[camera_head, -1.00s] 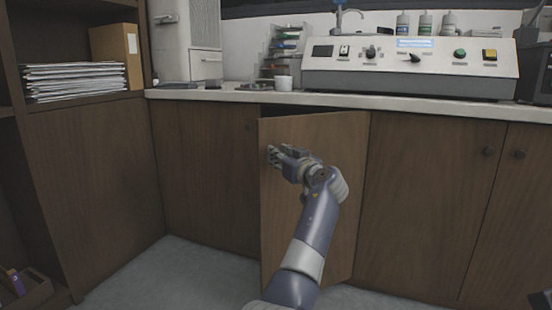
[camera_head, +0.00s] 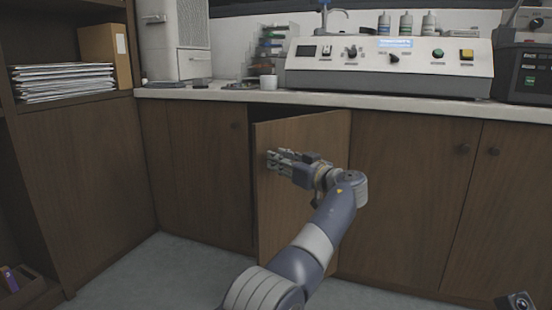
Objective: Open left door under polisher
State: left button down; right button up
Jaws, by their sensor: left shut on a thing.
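The left door under the polisher (camera_head: 300,215) is a brown wooden panel, ajar. Its free left edge stands out from the cabinet front, and its right edge lies at the cabinet. A dark gap shows beside and above the free edge. The polisher (camera_head: 390,65), a pale console with knobs and a lit display, stands on the counter above. My left gripper (camera_head: 275,162) is at the upper left of the door, near its free edge, with its fingers closed. The door's knob is hidden by the fingers. A small dark part of my right arm (camera_head: 518,301) shows at the bottom right corner; its fingers cannot be made out.
Closed doors with round knobs (camera_head: 463,149) flank the open one. The counter (camera_head: 420,103) overhangs the doors. A shelf unit with stacked papers (camera_head: 62,82) stands at the left. The grey floor (camera_head: 165,275) in front of the cabinets is clear.

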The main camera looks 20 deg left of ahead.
pick_arm(q)
jog(key=shift+s+d+g, duration=0.2)
jog(key=shift+d+g, duration=0.1)
jog(key=shift+d, duration=0.3)
jog(key=c, duration=1.3)
grip_release()
jog(key=shift+c, duration=0.2)
jog(key=v, duration=0.7)
jog(key=shift+d+f, duration=0.15)
jog(key=shift+d, duration=0.15)
jog(key=shift+s, duration=0.1)
